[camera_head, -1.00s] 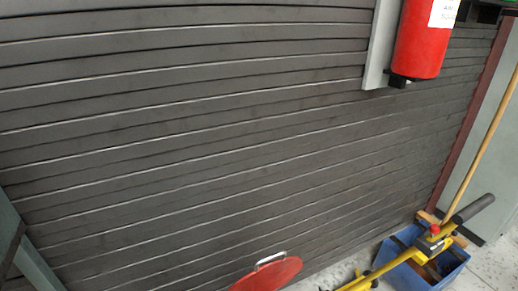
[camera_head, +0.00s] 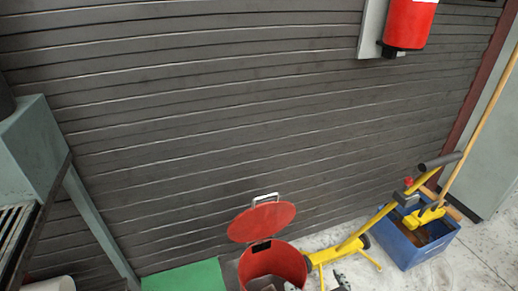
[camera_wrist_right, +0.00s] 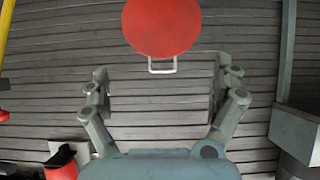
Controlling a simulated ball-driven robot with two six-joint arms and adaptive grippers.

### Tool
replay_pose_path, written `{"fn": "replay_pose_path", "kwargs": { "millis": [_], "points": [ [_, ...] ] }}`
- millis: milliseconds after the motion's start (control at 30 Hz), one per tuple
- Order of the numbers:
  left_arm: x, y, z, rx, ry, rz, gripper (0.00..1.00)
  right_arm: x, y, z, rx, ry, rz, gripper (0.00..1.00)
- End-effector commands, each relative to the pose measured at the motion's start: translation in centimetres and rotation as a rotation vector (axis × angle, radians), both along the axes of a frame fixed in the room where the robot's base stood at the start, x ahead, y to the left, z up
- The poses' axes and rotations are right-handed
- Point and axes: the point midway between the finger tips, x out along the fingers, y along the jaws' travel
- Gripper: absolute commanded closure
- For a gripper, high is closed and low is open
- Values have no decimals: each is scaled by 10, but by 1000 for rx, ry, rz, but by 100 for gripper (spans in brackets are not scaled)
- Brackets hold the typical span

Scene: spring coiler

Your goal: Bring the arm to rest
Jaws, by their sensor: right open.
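My right gripper (camera_wrist_right: 161,86) shows in the right wrist view with its two fingers wide apart. Nothing is between them except the grey slatted wall behind. The round red lid (camera_wrist_right: 162,27) with its pale handle appears above the fingers in that view, apart from them. In the head view a small dark and grey part shows at the bottom edge beside the red bin; I cannot tell whether it is my gripper. My left gripper is in neither view.
A red bin (camera_head: 272,264) with its lid (camera_head: 262,222) raised stands by the wall. Right of it are a yellow tool (camera_head: 345,247) and a blue crate (camera_head: 405,250). A green mat (camera_head: 185,277) and a grey-green bench frame (camera_head: 30,145) are at left. A red extinguisher (camera_head: 408,22) hangs above.

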Motion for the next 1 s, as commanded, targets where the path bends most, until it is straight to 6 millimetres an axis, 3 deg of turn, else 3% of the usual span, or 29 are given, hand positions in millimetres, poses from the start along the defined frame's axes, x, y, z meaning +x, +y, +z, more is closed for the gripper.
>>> {"fn": "replay_pose_path", "kwargs": {
  "millis": [367,567,667,767,900,1000],
  "points": [
    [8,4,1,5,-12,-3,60,-56,-31,-48,31,125,-72,4],
    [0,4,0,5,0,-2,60,-107,-66,-88,34,234,-181,4],
    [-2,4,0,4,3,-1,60,-143,-89,-113,13,309,-248,4],
    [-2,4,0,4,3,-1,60,-193,-120,-141,-29,415,-327,4],
    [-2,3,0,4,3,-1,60,-289,-165,-179,-114,630,-430,4],
    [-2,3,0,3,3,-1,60,-349,-182,-194,-162,781,-458,4]
  ]
}}
